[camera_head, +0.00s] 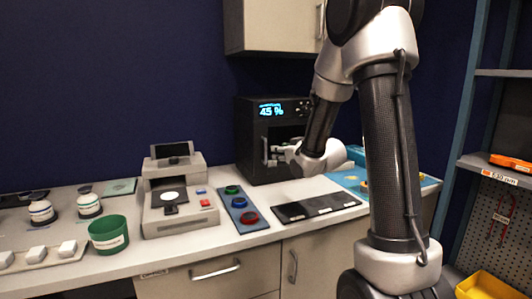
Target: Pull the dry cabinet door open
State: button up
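The dry cabinet (248,140) is a black box at the back of the counter, with a blue "45 %" display (270,111) at the top of its front. Its door looks shut, though my arm hides the right part of the front. My gripper (273,151) is in front of the door, at about mid-height, with its fingers pointing left. Light metal parts at the fingers blend with what may be the door handle, so I cannot tell contact or finger opening.
A grey instrument (177,200), a blue button panel (240,211) and a dark tray (316,206) stand on the counter (262,238) before the cabinet. A green cup (108,235) is at left. A wall cupboard (275,25) hangs above. Shelving (495,165) stands at right.

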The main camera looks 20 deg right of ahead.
aim_at(266, 161)
jog(key=w, duration=0.3)
jog(key=w+a+f+t+y, duration=0.1)
jog(key=w, duration=0.2)
jog(key=w+a+f+t+y, duration=0.1)
jog(key=w, duration=0.3)
jog(key=shift+w+f, duration=0.1)
jog(key=shift+f, duration=0.1)
grip_shut()
